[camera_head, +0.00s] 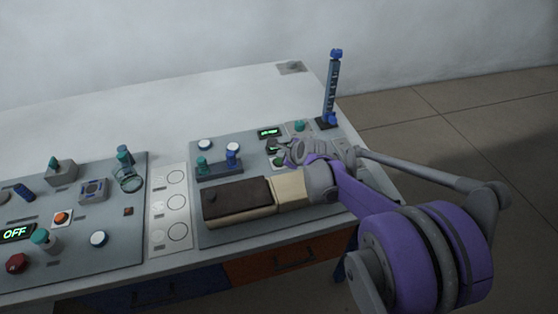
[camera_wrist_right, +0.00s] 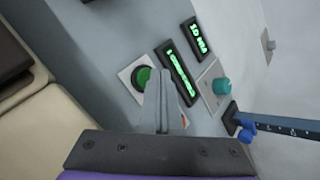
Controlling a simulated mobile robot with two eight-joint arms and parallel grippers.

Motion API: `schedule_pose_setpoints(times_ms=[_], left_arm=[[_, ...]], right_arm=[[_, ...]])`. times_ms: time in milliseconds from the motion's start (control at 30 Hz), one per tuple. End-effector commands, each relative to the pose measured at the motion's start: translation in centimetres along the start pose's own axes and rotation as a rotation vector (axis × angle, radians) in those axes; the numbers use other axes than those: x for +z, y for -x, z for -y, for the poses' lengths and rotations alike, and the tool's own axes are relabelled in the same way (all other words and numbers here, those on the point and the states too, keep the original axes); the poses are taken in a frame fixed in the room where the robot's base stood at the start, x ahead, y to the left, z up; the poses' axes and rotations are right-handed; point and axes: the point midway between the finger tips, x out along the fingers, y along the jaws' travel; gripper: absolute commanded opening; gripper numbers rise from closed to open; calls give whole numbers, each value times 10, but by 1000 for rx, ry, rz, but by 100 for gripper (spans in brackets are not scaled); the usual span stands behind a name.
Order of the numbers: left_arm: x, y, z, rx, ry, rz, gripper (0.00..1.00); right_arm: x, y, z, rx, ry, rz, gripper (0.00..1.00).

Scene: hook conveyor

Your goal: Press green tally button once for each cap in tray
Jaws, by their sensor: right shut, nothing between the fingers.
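The green tally button (camera_wrist_right: 143,76) sits on a white square plate in the wrist view. In the head view the button is small and partly hidden by my gripper. My right gripper (camera_wrist_right: 161,78) is shut and empty, with its fingertips right beside and partly over the button's edge. I cannot tell whether they touch it. In the head view my right gripper (camera_head: 287,152) is over the right panel. A dark brown-topped box with a cream section (camera_head: 238,201), possibly the tray, lies in front of it. I cannot make out any caps in it. My left gripper is not in view.
Two lit green displays (camera_wrist_right: 178,74) stand by the button; their text is hard to read. A teal knob (camera_wrist_right: 221,86) and a blue upright post (camera_head: 331,88) are close to the right. The left panel (camera_head: 110,245) holds several switches.

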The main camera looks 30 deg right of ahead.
Motion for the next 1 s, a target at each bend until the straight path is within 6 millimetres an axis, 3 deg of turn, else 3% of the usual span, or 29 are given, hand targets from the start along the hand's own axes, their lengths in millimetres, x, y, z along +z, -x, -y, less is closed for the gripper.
schedule_pose_setpoints(times_ms=[1000], left_arm=[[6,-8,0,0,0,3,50]], right_arm=[[-6,-8,-6,0,0,0,0]])
